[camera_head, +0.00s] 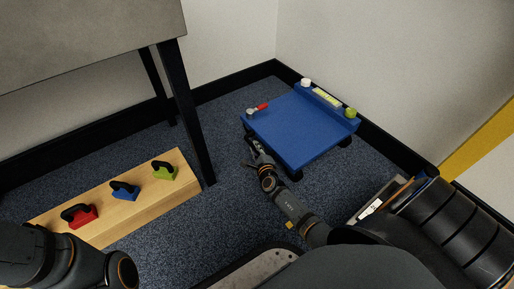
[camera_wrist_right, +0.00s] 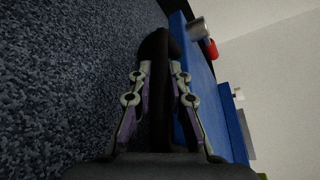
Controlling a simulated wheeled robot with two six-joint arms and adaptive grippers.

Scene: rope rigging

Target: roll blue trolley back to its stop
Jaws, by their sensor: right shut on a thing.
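The blue trolley (camera_head: 297,132) stands on the carpet in the corner, its raised far-right edge close to the black skirting. It has dark wheels, a small red-handled lever (camera_head: 262,106) at its left corner, and a white knob (camera_head: 305,82) and a green knob (camera_head: 350,113) on the raised edge. My right gripper (camera_head: 254,148) is at the trolley's near-left side. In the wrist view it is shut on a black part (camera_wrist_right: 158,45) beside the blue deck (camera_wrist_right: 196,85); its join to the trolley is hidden. My left gripper is out of view. I cannot pick out the stop.
A wooden block (camera_head: 120,208) with red, blue and green handled pieces lies on the carpet at left. A grey table (camera_head: 85,40) with black legs stands behind it. Walls with black skirting close in behind and right of the trolley. Carpet between block and trolley is clear.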

